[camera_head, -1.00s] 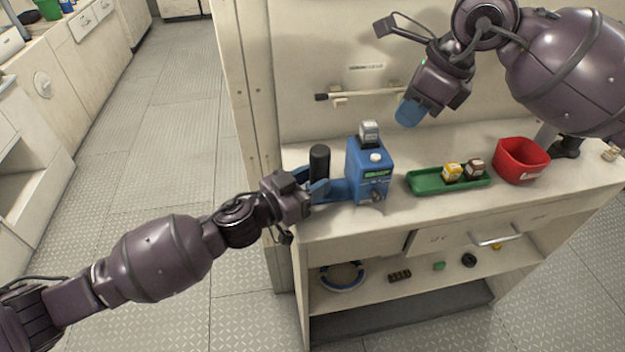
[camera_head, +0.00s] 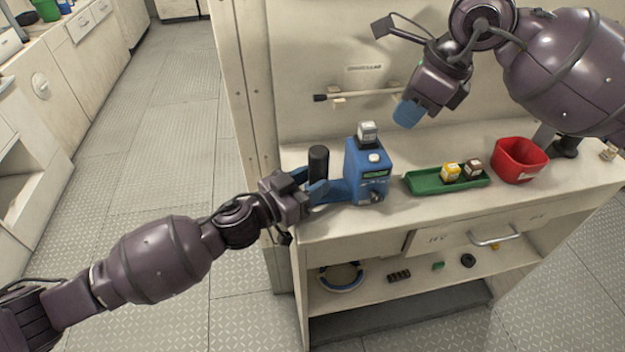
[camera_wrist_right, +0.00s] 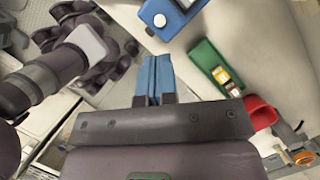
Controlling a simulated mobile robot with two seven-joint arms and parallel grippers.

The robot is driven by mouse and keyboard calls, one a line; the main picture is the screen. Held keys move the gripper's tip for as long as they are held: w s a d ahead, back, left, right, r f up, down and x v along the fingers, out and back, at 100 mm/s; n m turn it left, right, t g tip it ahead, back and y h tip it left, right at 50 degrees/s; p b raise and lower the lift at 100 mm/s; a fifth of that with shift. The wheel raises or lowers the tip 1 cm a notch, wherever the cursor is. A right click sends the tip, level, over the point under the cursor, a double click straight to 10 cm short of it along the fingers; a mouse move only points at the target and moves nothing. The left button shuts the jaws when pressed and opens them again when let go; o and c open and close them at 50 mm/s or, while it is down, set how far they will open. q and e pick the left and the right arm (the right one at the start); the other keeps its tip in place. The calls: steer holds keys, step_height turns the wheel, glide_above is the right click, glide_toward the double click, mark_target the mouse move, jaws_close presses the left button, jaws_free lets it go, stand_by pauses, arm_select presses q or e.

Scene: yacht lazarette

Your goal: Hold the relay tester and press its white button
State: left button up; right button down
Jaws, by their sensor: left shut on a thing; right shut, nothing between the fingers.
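The relay tester (camera_head: 366,172) is a blue box standing upright near the left end of the counter. A grey-white relay (camera_head: 367,132) sits on its top. The white button (camera_head: 375,158) is on its upper face, and it also shows in the right wrist view (camera_wrist_right: 159,20). My left gripper (camera_head: 328,190) is shut on the tester's left side, low down, beside a black cylinder (camera_head: 319,161). My right gripper (camera_head: 408,113) is shut and empty, above and to the right of the tester, apart from it. Its blue fingertips (camera_wrist_right: 153,80) are together in the right wrist view.
A green tray (camera_head: 424,184) holds a yellow relay (camera_head: 450,172) and a brown relay (camera_head: 473,168). A red bin (camera_head: 520,160) stands to its right. A wall rail (camera_head: 365,94) runs behind. A shelf below holds small parts. The counter between tester and tray is clear.

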mark_target(374, 157)
steer(key=shift+w+a+r+m+t+y, duration=0.35)
steer(key=shift+a+m+t+y, duration=0.3)
steer(key=shift+m, duration=1.45)
steer(key=shift+w+a+r+m+t+y, duration=0.2)
steer(key=shift+a+r+m+t+y, duration=0.45)
steer(key=shift+m, duration=1.45)
steer(key=shift+w+a+r+m+t+y, duration=0.35)
steer(key=shift+m+t, duration=0.55)
steer(key=shift+m, duration=1.2)
steer(key=shift+d+f, duration=0.1)
steer(key=shift+f, duration=0.1)
steer(key=shift+f, duration=4.35)
steer(key=shift+f, duration=0.15)
steer(key=shift+f, duration=0.25)
